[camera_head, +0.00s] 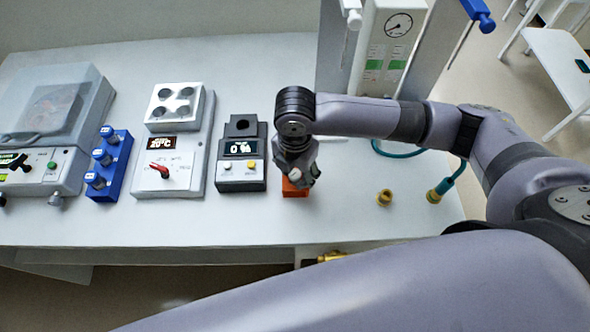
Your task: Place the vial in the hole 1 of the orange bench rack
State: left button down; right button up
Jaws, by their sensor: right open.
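The orange bench rack (294,190) stands on the bench, right of the grey device with the "0" display. It is mostly hidden under my right gripper (298,178), so its holes do not show. My right gripper points down right over the rack and is open. A small pale spot shows at its fingertips; I cannot tell whether it is the vial. A blue rack (122,166) at the left holds several small pale-topped pieces. My left gripper is not in view.
A grey device with a display (241,174), a white device with a red lever (175,178) and a lidded machine (55,115) stand to the left. A yellow fitting (384,197) stands on the right. A gauge panel (386,50) rises behind my arm. The front bench strip is clear.

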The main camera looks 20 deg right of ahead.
aim_at(296, 174)
jog(key=shift+s+f, duration=0.1)
jog(key=shift+s, duration=0.1)
dwell(0.3)
jog(key=shift+r, duration=0.2)
notch_tip(296, 174, up, 13)
jog(key=b, duration=0.1)
jog(key=shift+w+b, duration=0.15)
jog(key=shift+b, duration=0.2)
